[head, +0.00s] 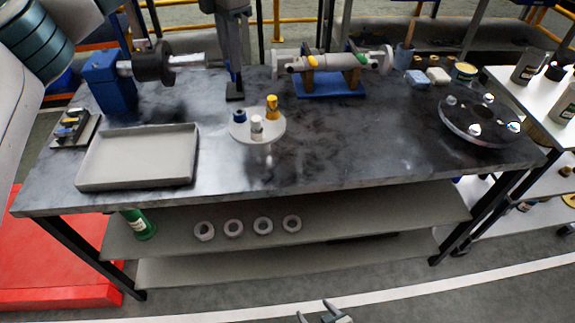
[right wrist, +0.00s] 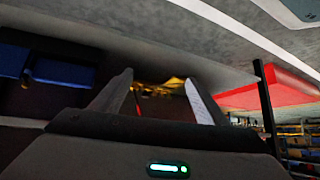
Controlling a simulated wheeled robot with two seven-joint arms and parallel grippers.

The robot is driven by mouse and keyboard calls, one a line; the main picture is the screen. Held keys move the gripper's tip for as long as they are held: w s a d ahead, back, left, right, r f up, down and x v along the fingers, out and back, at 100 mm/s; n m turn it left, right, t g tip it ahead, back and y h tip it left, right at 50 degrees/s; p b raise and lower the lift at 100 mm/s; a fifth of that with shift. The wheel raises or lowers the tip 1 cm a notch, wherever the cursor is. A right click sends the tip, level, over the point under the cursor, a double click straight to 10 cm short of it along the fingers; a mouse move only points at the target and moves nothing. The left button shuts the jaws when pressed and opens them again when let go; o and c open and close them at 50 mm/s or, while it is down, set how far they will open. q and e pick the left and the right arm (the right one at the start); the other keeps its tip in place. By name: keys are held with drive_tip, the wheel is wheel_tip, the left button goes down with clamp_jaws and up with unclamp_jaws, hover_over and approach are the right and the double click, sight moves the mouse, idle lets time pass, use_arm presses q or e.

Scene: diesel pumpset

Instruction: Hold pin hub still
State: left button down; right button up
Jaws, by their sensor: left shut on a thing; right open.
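The pin hub (head: 154,66), a dark round hub, sits on a pale shaft that comes out of a blue housing (head: 101,82) at the back left of the bench. My left gripper (head: 149,44) is at the top of this hub and shut on it. The fingertips are small and partly hidden there. My right gripper (head: 325,312) shows only at the bottom edge of the head view, low in front of the bench and far from the hub. In the right wrist view its two fingers (right wrist: 160,95) stand apart with nothing between them.
The dark bench (head: 225,178) carries a grey tray (head: 135,182), a round stand (head: 270,130) with small parts, a grey upright (head: 233,45), a shafted unit on a blue base (head: 330,85) and a dark disc (head: 455,125). Several rings (head: 233,228) lie on the shelf. The bench's front middle is clear.

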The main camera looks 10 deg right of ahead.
drive_tip(key=w+a+r+n+t+y, duration=0.1)
drive_tip(key=w+a+r+n+y, duration=0.15)
drive_tip(key=w+a+r, duration=0.65)
drive_tip(key=w+a+r+n+t+y, duration=0.1)
drive_tip(key=w+a+r+y, duration=0.4)
drive_tip(key=r, duration=0.7)
drive_tip(key=s+a+r+n+y, duration=0.2)
drive_tip(key=a+r, duration=0.4)
drive_tip(key=r, duration=0.6)
drive_tip(key=s+a+r+n+y, duration=0.1)
drive_tip(key=a+r+y, duration=0.1)
drive_tip(key=a+r, duration=0.7)
drive_tip(key=w+d+r+m+t, duration=0.1)
drive_tip(key=w+d+r+t, duration=0.1)
drive_tip(key=d+r, duration=0.55)
drive_tip(key=m+t+h, duration=0.3)
drive_tip(key=t+h, duration=0.1)
drive_tip(key=h, duration=0.2)
approach(264, 154)
drive_tip(key=r, duration=0.3)
drive_tip(key=s+d+r, duration=0.1)
drive_tip(key=shift+r, duration=0.35)
drive_tip(key=shift+a, duration=0.15)
drive_tip(key=x, duration=1.2)
drive_tip(key=shift+f, duration=0.3)
